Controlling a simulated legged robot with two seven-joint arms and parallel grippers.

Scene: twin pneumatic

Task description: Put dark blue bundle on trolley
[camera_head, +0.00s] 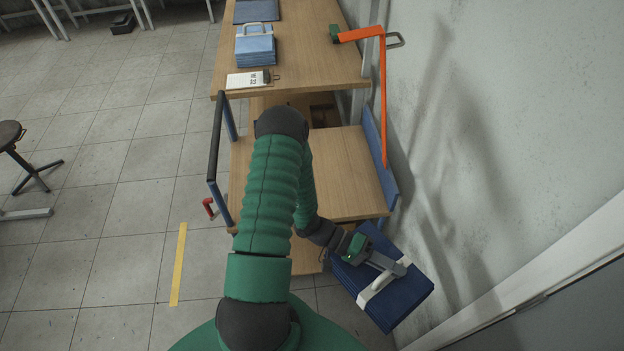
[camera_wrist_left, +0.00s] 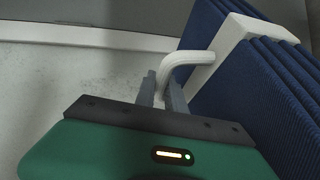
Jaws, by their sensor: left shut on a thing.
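The dark blue bundle (camera_head: 405,297) is a folded stack with a white band and a white handle, at the lower right of the head view. It also fills the right of the left wrist view (camera_wrist_left: 217,100). My left gripper (camera_head: 385,265) is shut on the white handle, and its fingers meet the handle in the left wrist view (camera_wrist_left: 165,88). The bundle hangs tilted, close to the trolley's near right corner. The trolley (camera_head: 347,175) has a bare wooden deck, a blue side panel and a dark push bar at left. My arm hides part of it. My right gripper is not in view.
A wooden table (camera_head: 310,60) beyond the trolley holds a light blue bundle (camera_head: 255,48), a darker blue item (camera_head: 256,10) and a white card with a clip (camera_head: 247,80). An orange bar (camera_head: 383,100) stands by the right wall. Open tiled floor lies left, with a stool (camera_head: 12,135).

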